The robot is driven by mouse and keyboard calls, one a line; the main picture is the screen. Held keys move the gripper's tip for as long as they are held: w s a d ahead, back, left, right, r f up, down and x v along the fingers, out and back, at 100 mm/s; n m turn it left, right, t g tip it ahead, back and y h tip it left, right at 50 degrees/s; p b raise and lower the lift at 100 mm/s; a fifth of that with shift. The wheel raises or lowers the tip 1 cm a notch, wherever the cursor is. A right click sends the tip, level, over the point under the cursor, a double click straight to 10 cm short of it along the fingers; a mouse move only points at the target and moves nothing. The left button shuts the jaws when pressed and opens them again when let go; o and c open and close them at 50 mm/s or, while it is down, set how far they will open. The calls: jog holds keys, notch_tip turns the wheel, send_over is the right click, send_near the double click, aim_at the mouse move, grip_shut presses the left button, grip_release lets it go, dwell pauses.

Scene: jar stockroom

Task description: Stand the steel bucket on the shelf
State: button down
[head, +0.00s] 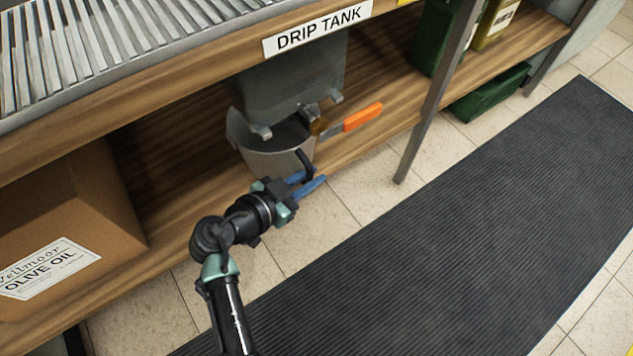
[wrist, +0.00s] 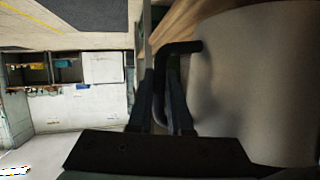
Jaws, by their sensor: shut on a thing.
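The steel bucket (head: 272,163) is a grey tapered pail under the drip tank (head: 295,80), at the front of the wooden shelf (head: 178,150). It looks upright, with its mouth partly hidden by the tank. Whether its base touches the shelf I cannot tell. My gripper (head: 308,180) is at its near right side, with blue fingers shut on the black handle (head: 304,160). In the wrist view, the handle (wrist: 182,48) passes between my fingers (wrist: 164,95), and the pale bucket wall (wrist: 255,80) fills the right side.
A cardboard olive oil box (head: 75,215) stands on the shelf at left. A dark post (head: 436,95) rises at right. A ribbed black mat (head: 460,220) covers the floor.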

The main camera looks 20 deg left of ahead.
jog(key=f+b, duration=0.1)
jog(key=w+f+b, duration=0.1)
jog(key=w+f, duration=0.1)
jog(key=shift+d+f+b, duration=0.25)
jog(key=shift+d+b, duration=0.15)
jog(key=c, duration=0.8)
grip_release()
jog(key=shift+c, duration=0.2)
jog(key=p+v, duration=0.4)
jog(key=v, duration=0.8)
jog(key=shift+p, duration=0.3)
jog(key=shift+s, duration=0.1)
